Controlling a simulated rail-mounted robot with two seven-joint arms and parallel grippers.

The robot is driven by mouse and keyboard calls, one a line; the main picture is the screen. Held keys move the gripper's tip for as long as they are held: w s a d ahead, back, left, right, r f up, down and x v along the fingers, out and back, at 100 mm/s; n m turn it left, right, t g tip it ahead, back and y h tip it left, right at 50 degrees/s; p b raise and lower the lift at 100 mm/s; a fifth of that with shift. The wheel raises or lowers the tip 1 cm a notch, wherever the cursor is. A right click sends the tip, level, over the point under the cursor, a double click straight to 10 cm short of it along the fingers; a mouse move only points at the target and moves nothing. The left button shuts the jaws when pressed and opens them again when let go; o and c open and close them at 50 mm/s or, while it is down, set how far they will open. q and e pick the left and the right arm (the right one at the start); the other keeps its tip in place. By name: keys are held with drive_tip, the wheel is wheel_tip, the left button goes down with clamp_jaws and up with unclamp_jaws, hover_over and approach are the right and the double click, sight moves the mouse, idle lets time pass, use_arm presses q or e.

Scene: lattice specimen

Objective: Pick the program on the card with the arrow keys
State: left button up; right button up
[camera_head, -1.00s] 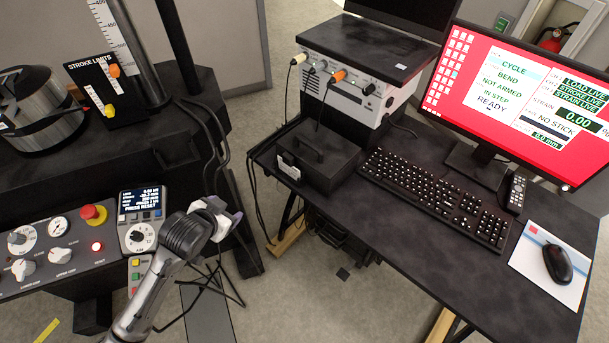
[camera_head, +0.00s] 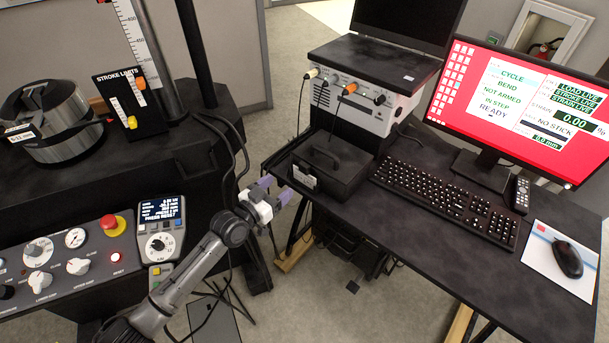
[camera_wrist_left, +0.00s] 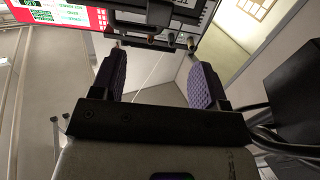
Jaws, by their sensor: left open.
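The monitor (camera_head: 530,108) on the desk shows a red screen with a white panel reading CYCLE, BEND, NOT ARMED, IN STEP, READY, and a column of small squares at its left. The black keyboard (camera_head: 445,200) lies in front of it; I cannot make out its arrow keys. A small white card (camera_head: 305,176) is on the front of the black box; its text is too small to read. My left gripper (camera_head: 275,189) is open and empty, left of the box and away from the keyboard. In the left wrist view its purple pads (camera_wrist_left: 158,80) stand apart. My right gripper is not in view.
The black box (camera_head: 330,160) and the white instrument (camera_head: 360,95) with plugged cables stand left of the keyboard. The mouse (camera_head: 567,256) lies on a pad at right. The control panel (camera_head: 75,255) with a red stop button is at left. Bare desk lies before the keyboard.

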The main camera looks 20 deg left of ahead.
sight(303, 167)
use_arm(q)
drive_tip(key=b+x, duration=0.1)
drive_tip(key=x, duration=0.4)
drive_tip(key=shift+w+d, duration=0.15)
drive_tip(key=shift+w, duration=0.05)
drive_tip(key=b+x, duration=0.2)
drive_tip(key=x, duration=0.2)
drive_tip(key=shift+d, duration=0.1)
drive_tip(key=shift+w+d+r+b, duration=0.1)
drive_tip(key=shift+w+d+b, duration=0.1)
drive_tip(key=shift+w+b, duration=0.25)
drive_tip(key=c, duration=1)
